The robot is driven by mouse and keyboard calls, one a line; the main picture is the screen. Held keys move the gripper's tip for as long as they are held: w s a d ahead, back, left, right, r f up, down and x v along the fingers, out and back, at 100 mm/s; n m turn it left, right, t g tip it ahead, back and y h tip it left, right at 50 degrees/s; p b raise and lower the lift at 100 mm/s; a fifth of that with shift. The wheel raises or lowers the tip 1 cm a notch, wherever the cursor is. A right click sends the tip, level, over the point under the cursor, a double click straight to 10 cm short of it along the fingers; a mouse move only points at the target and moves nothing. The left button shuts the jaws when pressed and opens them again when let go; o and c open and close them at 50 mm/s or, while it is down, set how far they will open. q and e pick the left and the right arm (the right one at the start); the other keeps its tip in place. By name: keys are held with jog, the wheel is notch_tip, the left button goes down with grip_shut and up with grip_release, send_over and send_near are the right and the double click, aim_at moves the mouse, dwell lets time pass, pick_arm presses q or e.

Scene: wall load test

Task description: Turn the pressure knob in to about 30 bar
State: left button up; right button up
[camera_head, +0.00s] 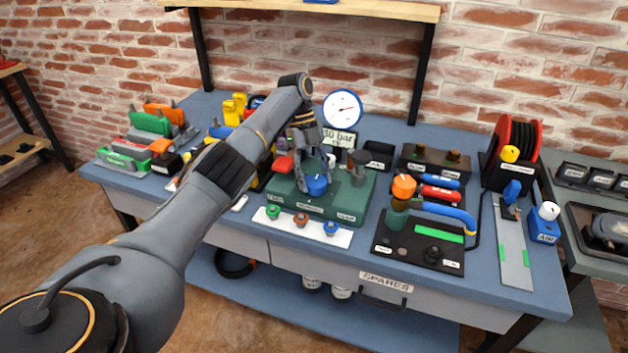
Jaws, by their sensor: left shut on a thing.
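My left arm reaches in from the lower left, and its gripper (316,172) points down over the green unit (352,200) on the bench. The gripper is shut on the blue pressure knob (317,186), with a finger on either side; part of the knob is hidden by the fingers. A round white gauge with a blue rim (342,109) stands behind the unit. Its red needle points to the right and slightly up, but the scale is too small to read. A sign reading "30 bar" (338,137) stands below the gauge. My right gripper is out of view.
A black panel (400,250) with an orange-capped part is to the right. A red hose reel (517,140) stands farther right. A shelf (390,12) crosses above.

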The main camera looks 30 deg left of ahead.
aim_at(314, 179)
pick_arm(q)
jog(key=shift+f, duration=0.1)
dwell(0.3)
jog(key=o, duration=1.2)
jog(key=shift+c, duration=0.2)
notch_tip(314, 179, up, 10)
dwell(0.3)
